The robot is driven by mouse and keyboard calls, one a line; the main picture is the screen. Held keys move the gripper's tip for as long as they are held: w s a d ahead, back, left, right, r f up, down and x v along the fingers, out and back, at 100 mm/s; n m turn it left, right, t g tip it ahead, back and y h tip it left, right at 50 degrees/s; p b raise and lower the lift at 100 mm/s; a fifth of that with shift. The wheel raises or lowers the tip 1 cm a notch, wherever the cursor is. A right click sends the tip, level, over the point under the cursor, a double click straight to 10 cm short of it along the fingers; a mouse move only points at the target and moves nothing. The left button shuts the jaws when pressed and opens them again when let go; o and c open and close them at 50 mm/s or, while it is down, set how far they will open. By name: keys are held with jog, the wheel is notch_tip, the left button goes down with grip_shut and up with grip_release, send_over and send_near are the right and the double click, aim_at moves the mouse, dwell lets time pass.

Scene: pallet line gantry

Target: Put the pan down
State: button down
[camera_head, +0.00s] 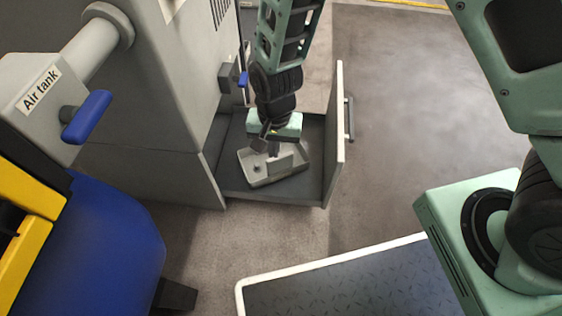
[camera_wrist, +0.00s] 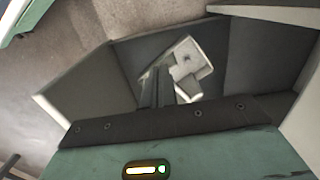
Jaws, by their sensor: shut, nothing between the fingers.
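The pan (camera_head: 258,174) is a shallow light grey tray with raised walls. It sits inside the open drawer (camera_head: 250,192) of the grey cabinet. In the wrist view the pan (camera_wrist: 199,62) shows beyond the fingertips, partly hidden by them. My gripper (camera_head: 273,152) points down over the pan from above. Its fingers are shut with nothing between them; they also show in the wrist view (camera_wrist: 158,84). Whether the fingertips touch the pan cannot be told. The dark drawer floor (camera_wrist: 220,95) shows around the pan in the wrist view.
The cabinet (camera_head: 175,95) stands to the left of my arm. The drawer's front panel (camera_head: 335,135), with a handle (camera_head: 349,119), stands on the right. A blue tank (camera_head: 85,250) and a blue lever (camera_head: 87,117) are at the left. Open floor (camera_head: 400,110) lies right of the drawer.

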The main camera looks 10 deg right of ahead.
notch_tip(320, 180, down, 15)
jog(key=w+m+b, duration=0.1)
jog(key=b, duration=0.6)
jog(key=shift+h, duration=0.3)
jog(key=w, duration=0.1)
jog(key=w+d+b, duration=0.2)
jog(key=w, duration=0.1)
jog(key=shift+d+r, duration=0.25)
jog(key=w+p, duration=0.1)
jog(key=w+d+p, duration=0.1)
jog(key=w, duration=0.1)
jog(key=w+d+p, duration=0.1)
jog(key=shift+w+d+p, duration=0.1)
jog(key=shift+w+p, duration=0.2)
